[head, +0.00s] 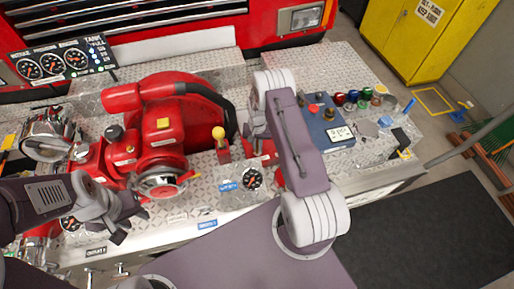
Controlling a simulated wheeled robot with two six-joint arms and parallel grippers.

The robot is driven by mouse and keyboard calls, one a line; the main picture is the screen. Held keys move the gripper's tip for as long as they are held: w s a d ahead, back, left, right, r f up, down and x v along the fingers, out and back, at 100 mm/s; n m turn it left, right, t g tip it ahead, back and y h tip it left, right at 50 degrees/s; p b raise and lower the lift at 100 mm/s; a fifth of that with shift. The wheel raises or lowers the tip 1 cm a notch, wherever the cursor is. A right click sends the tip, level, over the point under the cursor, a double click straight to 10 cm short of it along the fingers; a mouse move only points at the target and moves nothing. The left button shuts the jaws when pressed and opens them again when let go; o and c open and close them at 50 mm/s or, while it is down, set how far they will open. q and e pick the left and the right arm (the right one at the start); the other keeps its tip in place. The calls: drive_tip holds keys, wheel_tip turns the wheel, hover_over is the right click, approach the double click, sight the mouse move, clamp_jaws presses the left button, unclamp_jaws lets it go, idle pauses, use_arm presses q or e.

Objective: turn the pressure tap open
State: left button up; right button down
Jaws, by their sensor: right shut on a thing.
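The red pump (155,135) stands on the diamond-plate bumper deck, left of centre. My right arm bends down over the deck, and its gripper (261,149) is largely hidden beside and under the arm. It is shut on a small red part (266,158), which looks like the pressure tap; the arm covers most of it, so its angle cannot be told. A round gauge (252,179) with a blue label is just in front. My left gripper (130,216) is open and empty, in front of the pump near the deck's front edge.
A lever with a yellow knob (218,133) stands between pump and right arm. A blue panel (329,124) and several coloured caps (352,97) lie to the right. A gauge panel (52,63) is at back left, and a yellow cabinet (415,38) at back right.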

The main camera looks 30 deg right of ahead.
drive_tip(key=shift+d+n+b, duration=0.1)
drive_tip(key=shift+n+b, duration=0.85)
drive_tip(key=shift+n, duration=0.85)
drive_tip(key=c, duration=1.5)
unclamp_jaws()
wheel_tip(320, 180, up, 9)
drive_tip(key=shift+f+b, duration=0.15)
drive_tip(key=shift+b, duration=1.05)
drive_tip(key=shift+r, duration=0.25)
